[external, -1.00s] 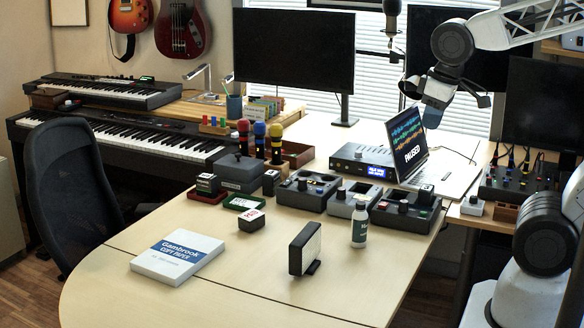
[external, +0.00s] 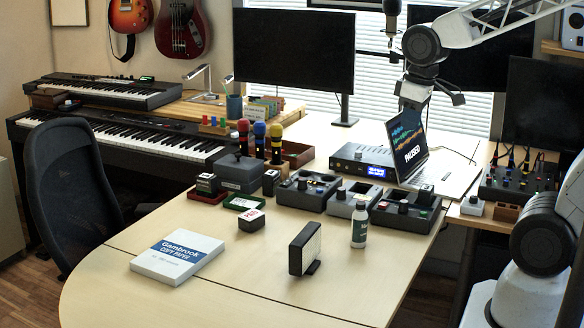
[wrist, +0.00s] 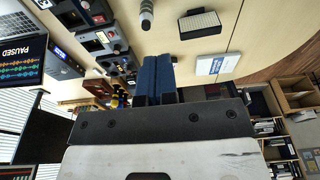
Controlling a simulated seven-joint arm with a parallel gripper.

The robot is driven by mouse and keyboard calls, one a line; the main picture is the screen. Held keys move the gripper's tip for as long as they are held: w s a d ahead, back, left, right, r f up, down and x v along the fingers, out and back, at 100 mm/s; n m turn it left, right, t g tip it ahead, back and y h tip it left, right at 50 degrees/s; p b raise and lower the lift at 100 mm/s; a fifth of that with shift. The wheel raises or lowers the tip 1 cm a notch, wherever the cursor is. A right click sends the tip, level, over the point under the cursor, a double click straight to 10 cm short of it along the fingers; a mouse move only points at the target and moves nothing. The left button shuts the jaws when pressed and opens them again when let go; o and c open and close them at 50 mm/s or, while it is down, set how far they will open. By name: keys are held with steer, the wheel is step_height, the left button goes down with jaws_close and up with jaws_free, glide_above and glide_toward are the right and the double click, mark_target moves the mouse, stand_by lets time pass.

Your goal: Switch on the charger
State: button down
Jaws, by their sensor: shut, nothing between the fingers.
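No unit carries a readable charger label, so I cannot tell which one is the charger. Three dark and grey control units stand in a row on the desk: a left one (external: 308,189), a middle one (external: 351,201) and a right one (external: 404,214). They have knobs, buttons or recesses. They also show at the upper left of the wrist view, including the end one (wrist: 90,14). My gripper (external: 411,98) is raised behind and above the laptop, apart from the units. Its blue fingers (wrist: 158,72) are together and empty in the wrist view.
The open laptop (external: 407,140) reads PAUSED and stands behind the units. A bottle (external: 360,226), a panel light (external: 304,249) and a copy paper pack (external: 178,257) stand in front. Several microphones (external: 260,140) are at the left. The front desk is mostly clear.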

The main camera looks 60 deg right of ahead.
steer(key=w+d+f+g, duration=0.1)
steer(key=w+d+f, duration=0.65)
steer(key=d, duration=0.35)
steer(key=y, duration=0.1)
glide_above(380, 202)
step_height(380, 202, down, 8)
steer(key=shift+d+g, duration=0.15)
steer(key=shift+g, duration=0.25)
steer(key=shift+s, duration=0.1)
steer(key=shift+f, duration=0.25)
steer(key=shift+a+f, duration=0.3)
steer(key=shift+f, duration=1.95)
steer(key=shift+a+f, duration=0.25)
steer(key=shift+f, duration=2.05)
steer(key=shift+a+f, duration=0.3)
steer(key=shift+f, duration=1.95)
steer(key=shift+f, duration=0.15)
steer(key=shift+d, duration=0.1)
steer(key=shift+d+r, duration=0.25)
steer(key=shift+d, duration=0.3)
